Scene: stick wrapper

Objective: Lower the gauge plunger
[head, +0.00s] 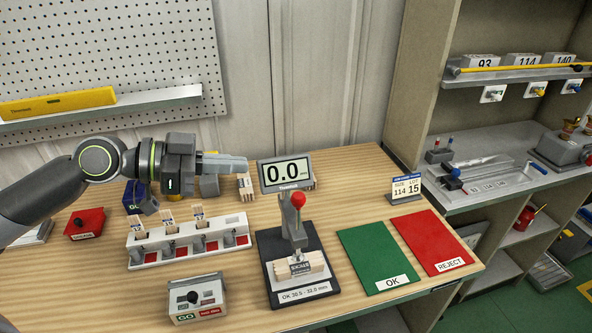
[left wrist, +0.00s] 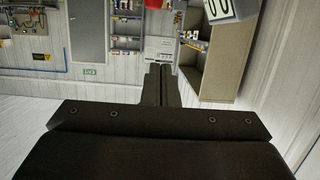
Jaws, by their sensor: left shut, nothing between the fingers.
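A grey lever with a red knob (head: 298,200) rises in front of the display. A wrapped bundle of sticks (head: 302,269) lies on the base under the gauge's column. I cannot tell whether the plunger touches it. My left gripper (head: 244,164) is shut and empty, its tips just left of the display and above the knob's height. In the left wrist view its closed fingers (left wrist: 157,86) point ahead, with the red knob (left wrist: 153,4) and display (left wrist: 232,9) at the top edge.
A white rack (head: 150,256) with several bundles stands left of the gauge, with a GO control box (head: 199,298) in front. A green OK mat (head: 372,256) and red REJECT mat (head: 430,238) lie empty to the right. A size sign (head: 405,188) stands behind them.

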